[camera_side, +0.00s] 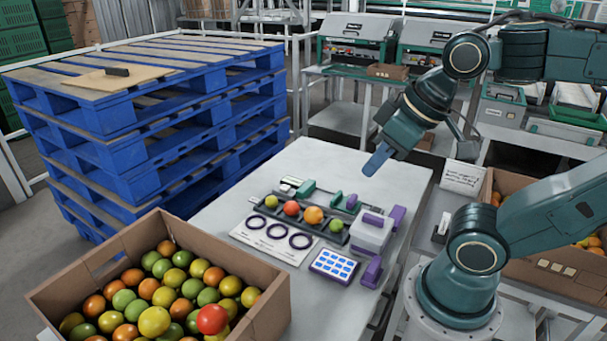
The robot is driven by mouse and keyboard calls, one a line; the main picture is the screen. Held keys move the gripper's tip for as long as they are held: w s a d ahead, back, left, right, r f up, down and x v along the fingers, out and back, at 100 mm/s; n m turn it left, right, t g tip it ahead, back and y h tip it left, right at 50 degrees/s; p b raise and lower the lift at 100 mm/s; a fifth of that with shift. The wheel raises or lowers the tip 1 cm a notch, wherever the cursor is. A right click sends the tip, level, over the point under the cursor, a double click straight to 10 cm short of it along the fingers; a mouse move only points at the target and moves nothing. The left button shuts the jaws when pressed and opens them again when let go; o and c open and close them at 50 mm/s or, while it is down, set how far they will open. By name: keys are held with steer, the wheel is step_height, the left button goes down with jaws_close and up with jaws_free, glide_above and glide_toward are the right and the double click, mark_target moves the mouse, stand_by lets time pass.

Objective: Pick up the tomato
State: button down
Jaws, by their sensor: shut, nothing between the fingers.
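Several tomatoes sit in a row in a dark tray (262,209) on the grey table. From left to right they are a yellow-green tomato (271,201), a red tomato (291,208), an orange tomato (313,215) and a green tomato (336,226). Which one the task means cannot be told. My gripper (377,160), with blue fingers, is shut and empty. It hangs in the air above the back right of the table, up and to the right of the row, apart from all the tomatoes.
A cardboard box (95,262) full of mixed tomatoes stands at the front left. A white card with dark rings (262,238), a blue-squared pad (334,267) and a white-and-purple device (372,232) lie around the tray. Blue pallets (150,130) are stacked at left. The table's back is clear.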

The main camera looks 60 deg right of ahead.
steer(key=c, duration=2.2)
jaws_free()
steer(key=c, duration=0.8)
jaws_free()
